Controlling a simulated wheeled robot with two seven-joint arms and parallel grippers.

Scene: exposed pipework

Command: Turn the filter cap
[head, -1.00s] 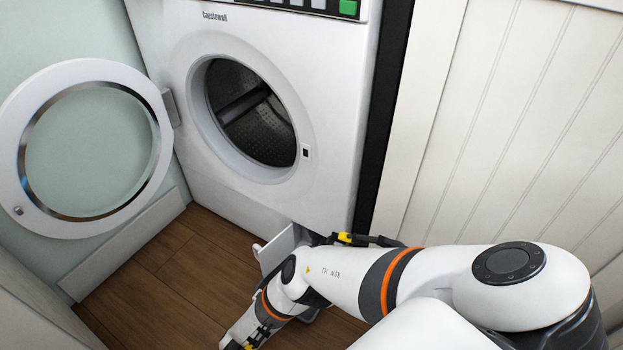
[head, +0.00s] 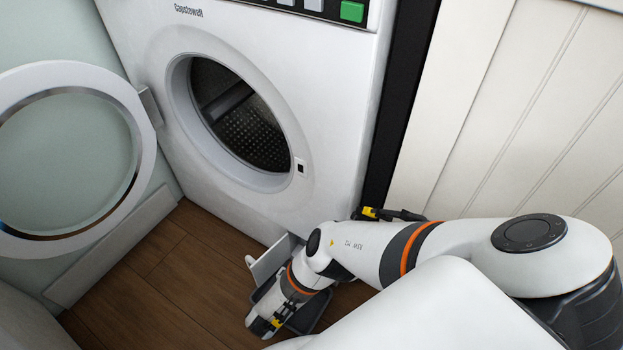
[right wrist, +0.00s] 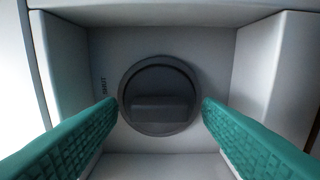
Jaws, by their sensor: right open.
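The filter cap (right wrist: 158,95) is a round dark grey knob with a raised grip bar across it, set in a recess seen in the right wrist view. My right gripper (right wrist: 160,110) is open, its two green fingers on either side of the cap's line of view. The fingertips appear apart from the cap, with nothing between them. In the head view the cap and the right fingers are hidden behind my right arm, low at the front of the washing machine (head: 215,205). My left gripper is not in view.
The recess walls (right wrist: 268,70) stand close around the cap. An open flap (head: 272,258) hangs at the machine's lower front, and a dark tray (head: 308,312) is on the wooden floor (head: 165,275). The round door (head: 140,165) stands open at left.

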